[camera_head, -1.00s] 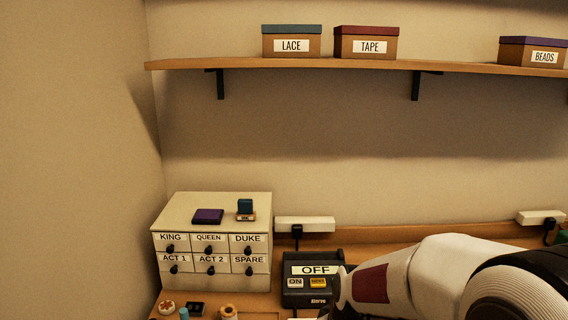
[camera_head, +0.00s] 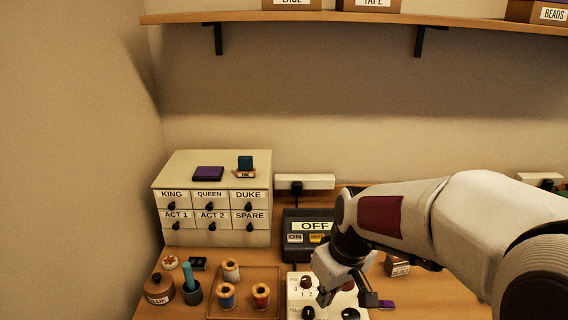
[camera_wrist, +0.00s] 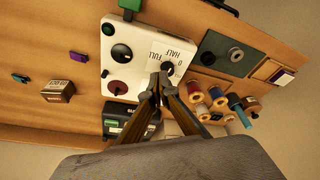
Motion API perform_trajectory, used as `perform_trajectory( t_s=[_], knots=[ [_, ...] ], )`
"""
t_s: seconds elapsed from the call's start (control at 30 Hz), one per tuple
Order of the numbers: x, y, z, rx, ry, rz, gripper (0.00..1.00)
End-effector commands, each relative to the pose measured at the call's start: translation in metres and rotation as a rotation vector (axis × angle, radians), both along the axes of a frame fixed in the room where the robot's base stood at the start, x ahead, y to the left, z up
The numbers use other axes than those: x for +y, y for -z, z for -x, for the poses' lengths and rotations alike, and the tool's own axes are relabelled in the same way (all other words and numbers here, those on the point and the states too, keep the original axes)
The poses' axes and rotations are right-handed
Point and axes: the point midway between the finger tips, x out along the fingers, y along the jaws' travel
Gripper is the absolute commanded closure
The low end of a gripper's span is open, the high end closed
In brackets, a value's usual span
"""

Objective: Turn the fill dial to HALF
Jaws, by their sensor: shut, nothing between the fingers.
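The fill dial (camera_wrist: 167,67) is a black knob on a white panel (camera_wrist: 148,45), beside printing that reads 0, HALF and FULL. It also shows partly at the lower edge of the head view (camera_head: 308,313). Its pointer setting is too small to read. My gripper (camera_wrist: 161,77) is shut and empty, its fingertips overlapping the dial's edge in the wrist view; I cannot tell whether they touch it. In the head view my gripper (camera_head: 325,297) is over the panel.
The panel carries another dark red knob (camera_wrist: 117,86) and a black knob (camera_wrist: 121,53). A black box reading OFF (camera_head: 315,226) stands behind it. A tray with thread spools (camera_head: 228,290) is at the left. Small boxes (camera_head: 397,266) lie at the right.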

Motion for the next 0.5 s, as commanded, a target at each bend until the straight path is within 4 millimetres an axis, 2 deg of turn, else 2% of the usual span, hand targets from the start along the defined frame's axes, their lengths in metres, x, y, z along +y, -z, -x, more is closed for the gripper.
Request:
perform_trajectory(
  t_s=[0.5],
  knots=[
    [0.0051,-0.0056,0.0018,0.000,-0.002,0.000,1.00]
  ],
)
